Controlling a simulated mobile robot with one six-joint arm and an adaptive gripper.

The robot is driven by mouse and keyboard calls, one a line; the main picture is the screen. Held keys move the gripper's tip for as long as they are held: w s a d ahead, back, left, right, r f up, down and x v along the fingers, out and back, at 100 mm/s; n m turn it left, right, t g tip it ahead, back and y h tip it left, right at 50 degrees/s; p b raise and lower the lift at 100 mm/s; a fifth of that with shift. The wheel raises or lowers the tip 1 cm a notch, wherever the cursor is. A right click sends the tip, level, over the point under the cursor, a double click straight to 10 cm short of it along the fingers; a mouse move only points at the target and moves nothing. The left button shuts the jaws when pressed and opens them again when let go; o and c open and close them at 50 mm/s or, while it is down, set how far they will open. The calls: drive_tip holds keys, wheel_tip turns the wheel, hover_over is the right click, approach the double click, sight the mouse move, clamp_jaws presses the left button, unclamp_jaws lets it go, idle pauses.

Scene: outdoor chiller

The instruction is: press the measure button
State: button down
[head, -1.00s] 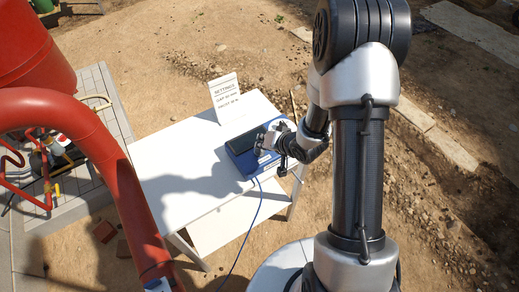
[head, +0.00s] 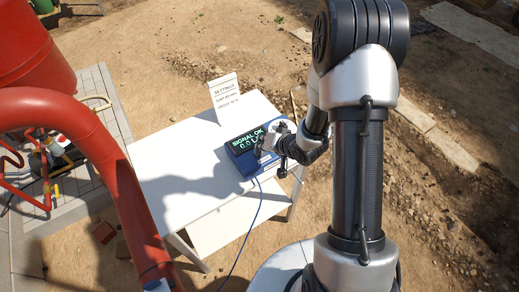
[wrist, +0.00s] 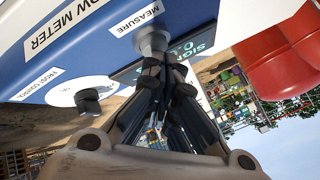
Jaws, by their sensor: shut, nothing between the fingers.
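The blue flow meter (head: 246,164) stands on the white table in the head view. Its dark screen (head: 243,141) is lit and reads "SIGNAL OK" with digits below, partly hidden by my gripper (head: 262,146). In the wrist view the meter (wrist: 60,68) appears upside down, with the grey round measure button (wrist: 152,40) beside the "MEASURE" label (wrist: 136,20). My gripper (wrist: 166,66) is shut and empty. Its fingertips are at the button's face and appear to touch it. How far the button is pushed in cannot be seen.
A dark knob (wrist: 88,100) on a white disc sits near the button, labelled "FRONT CONTROL" or similar. A settings card (head: 226,98) stands at the back of the white table (head: 180,190). A blue cable (head: 247,230) hangs down. A large red pipe (head: 115,165) is at left.

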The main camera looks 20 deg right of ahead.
drive_tip(key=shift+f, duration=0.15)
idle(0.3)
drive_tip(key=shift+r+p, duration=0.85)
drive_tip(key=shift+r, duration=0.1)
drive_tip(key=shift+r, duration=0.1)
wheel_tip(320, 180, up, 5)
drive_tip(key=p, duration=0.4)
drive_tip(key=shift+p, duration=0.3)
